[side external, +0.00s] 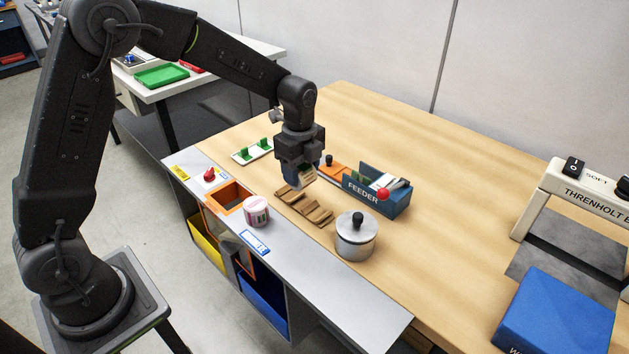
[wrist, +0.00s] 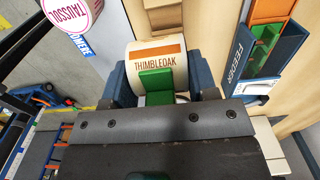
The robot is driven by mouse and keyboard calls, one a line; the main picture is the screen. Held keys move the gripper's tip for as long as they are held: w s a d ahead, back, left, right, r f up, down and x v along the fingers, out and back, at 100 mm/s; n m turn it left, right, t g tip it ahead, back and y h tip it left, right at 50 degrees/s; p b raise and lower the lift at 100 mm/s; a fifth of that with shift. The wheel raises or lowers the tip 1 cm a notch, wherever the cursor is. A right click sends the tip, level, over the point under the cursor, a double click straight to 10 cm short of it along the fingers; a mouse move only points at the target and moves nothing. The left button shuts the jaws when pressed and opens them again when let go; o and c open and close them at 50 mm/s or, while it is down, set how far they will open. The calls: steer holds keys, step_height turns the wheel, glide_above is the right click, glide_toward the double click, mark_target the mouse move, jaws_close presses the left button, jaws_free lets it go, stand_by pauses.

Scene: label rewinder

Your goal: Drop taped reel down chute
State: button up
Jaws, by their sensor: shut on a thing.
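My gripper (side external: 301,177) is shut on a pale reel (wrist: 152,52) with an orange band and the word THIMBLEOAK. In the wrist view the reel sits between the two blue-grey fingers, with a green piece (wrist: 156,85) against its near face. In the side view the reel is mostly hidden by my gripper, which is above the bench near the wooden rack. The orange-framed chute opening (side external: 248,193) is in the grey strip, to the left of my gripper and apart from it. A yellow bin (side external: 206,243) shows below that strip.
A wooden rack (side external: 292,198) lies under my gripper. A blue FEEDER box (side external: 361,194) stands close on the right. A pink-and-white roll (side external: 257,212) stands beside the opening, and a lidded metal pot (side external: 355,240) stands nearer the front. A red knob (side external: 209,174) is behind the opening.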

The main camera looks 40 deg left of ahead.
steer(key=s+a, duration=0.5)
steer(key=a, duration=0.3)
steer(key=s+a, duration=0.4)
steer(key=a, duration=0.4)
steer(key=shift+s+f, duration=0.1)
steer(key=shift+f, duration=2.8)
steer(key=o, duration=0.8)
steer(key=shift+r, duration=0.1)
step_height(320, 180, up, 14)
steer(key=shift+f, duration=0.15)
